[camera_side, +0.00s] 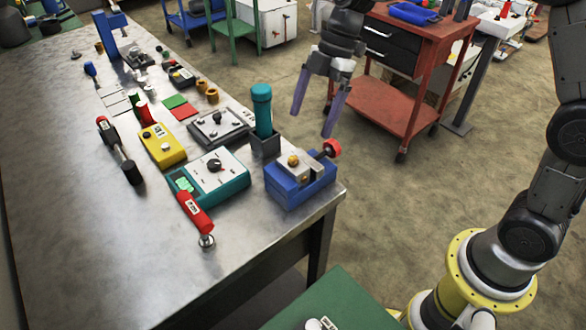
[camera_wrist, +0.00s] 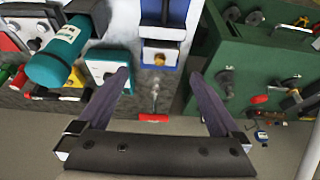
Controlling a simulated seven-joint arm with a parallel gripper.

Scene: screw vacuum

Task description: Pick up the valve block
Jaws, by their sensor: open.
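A pale metal block with a brass fitting (camera_side: 294,161), which looks like the valve block, sits on a blue vise-like base (camera_side: 302,190) at the near right corner of the metal bench. In the wrist view the block (camera_wrist: 160,54) shows at the top centre, with its brass fitting towards me and the blue base (camera_wrist: 163,33) behind it. My gripper (camera_side: 312,125) is open and empty. It hangs in the air above and beyond the block, its fingers pointing down. In the wrist view my two fingertips (camera_wrist: 159,73) are apart on either side of the block's line, not touching it.
A tall teal cylinder (camera_side: 262,110) stands in a dark holder close by the blue base. A teal meter box (camera_side: 215,172) and a red-handled tool (camera_side: 193,211) lie to the left. A red knob (camera_side: 332,147) sticks out at the base's right. A red cart (camera_side: 390,100) stands behind.

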